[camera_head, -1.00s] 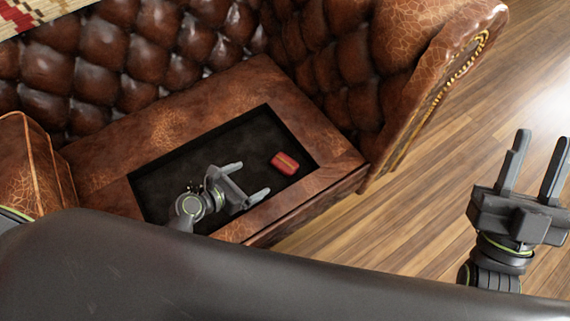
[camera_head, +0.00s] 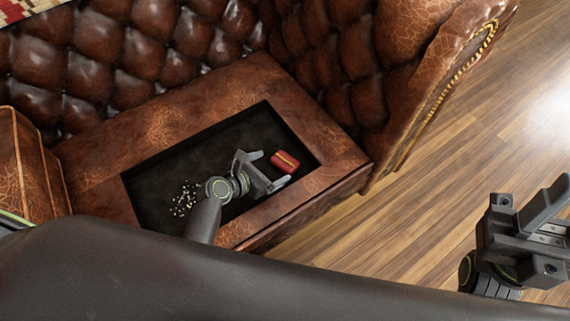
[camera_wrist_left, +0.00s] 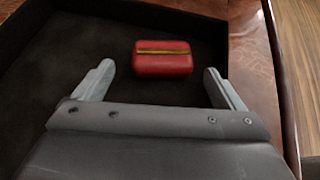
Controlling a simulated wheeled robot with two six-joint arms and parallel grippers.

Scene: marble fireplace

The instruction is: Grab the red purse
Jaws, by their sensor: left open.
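The red purse (camera_head: 285,162) is a small rounded box shape with a gold band. It lies on the dark floor of the recess in the brown leather seat, near the recess's right end. My left gripper (camera_head: 272,168) is open, with its fingers pointing at the purse from the left. In the left wrist view the purse (camera_wrist_left: 163,60) appears between and just beyond the open fingertips (camera_wrist_left: 158,70), with no contact visible. My right gripper (camera_head: 530,215) is at the right edge of the head view, over the floor, far from the purse; its finger gap is unclear.
The recess has a raised leather rim (camera_head: 315,180) close to the purse's right side. Small pale bits (camera_head: 184,198) lie in the recess left of my left gripper. The tufted sofa back (camera_head: 150,55) rises behind. Wood floor (camera_head: 440,170) is clear at right.

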